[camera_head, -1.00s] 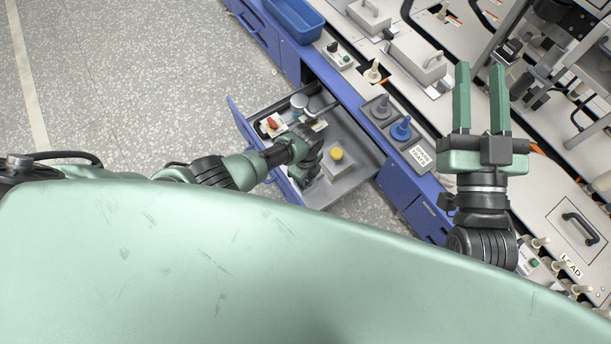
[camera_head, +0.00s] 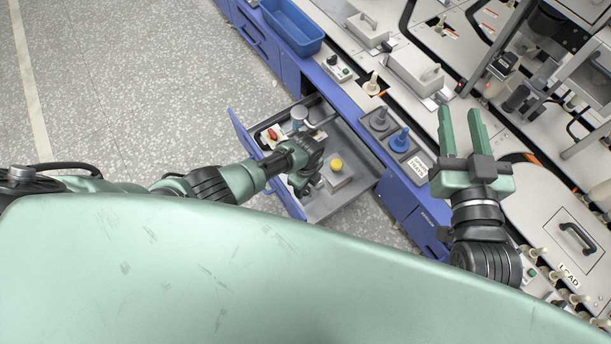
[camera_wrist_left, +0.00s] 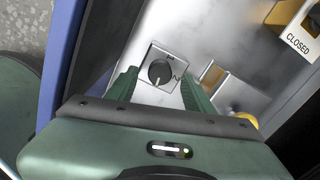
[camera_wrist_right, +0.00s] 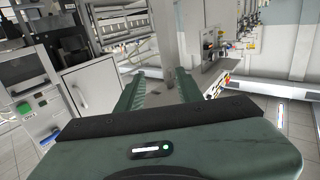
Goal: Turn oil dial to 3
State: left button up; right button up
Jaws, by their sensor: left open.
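A round black dial (camera_wrist_left: 160,71) with a white pointer line sits on a square, marked metal plate in the left wrist view. The pointer is toward the bottom of the picture; the marks are too small to read surely. My left gripper (camera_wrist_left: 158,80) is open, with one finger on each side of the dial; I cannot tell whether they touch it. In the head view my left gripper (camera_head: 306,182) is low in the open drawer (camera_head: 352,133) and hides the dial. My right gripper (camera_head: 459,112) is open and empty above the bench; its fingers also show in the right wrist view (camera_wrist_right: 157,80).
The drawer also holds a yellow knob (camera_head: 336,164) on a block and a red knob (camera_head: 273,134). A blue bin (camera_head: 292,28) and a blue peg (camera_head: 400,138) are on the bench. A "CLOSED" sign (camera_wrist_left: 298,44) shows in the left wrist view.

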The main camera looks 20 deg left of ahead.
aim_at(306, 189)
pick_arm(q)
notch_tip(306, 189, up, 3)
jog(key=shift+r+p, duration=0.1)
jog(key=shift+p, duration=0.75)
notch_tip(306, 189, up, 3)
jog(key=shift+f+p, duration=0.2)
jog(key=shift+p, duration=0.5)
pick_arm(e)
jog(key=s+d+f+g+h, duration=0.2)
jog(key=s+d+f+g, duration=0.2)
jog(key=s+f+g, duration=0.5)
notch_tip(306, 189, down, 5)
jog(key=shift+d+f+m+g+h, duration=0.1)
jog(key=shift+d+m+g+h, duration=0.1)
jog(key=shift+m+g+h, duration=0.15)
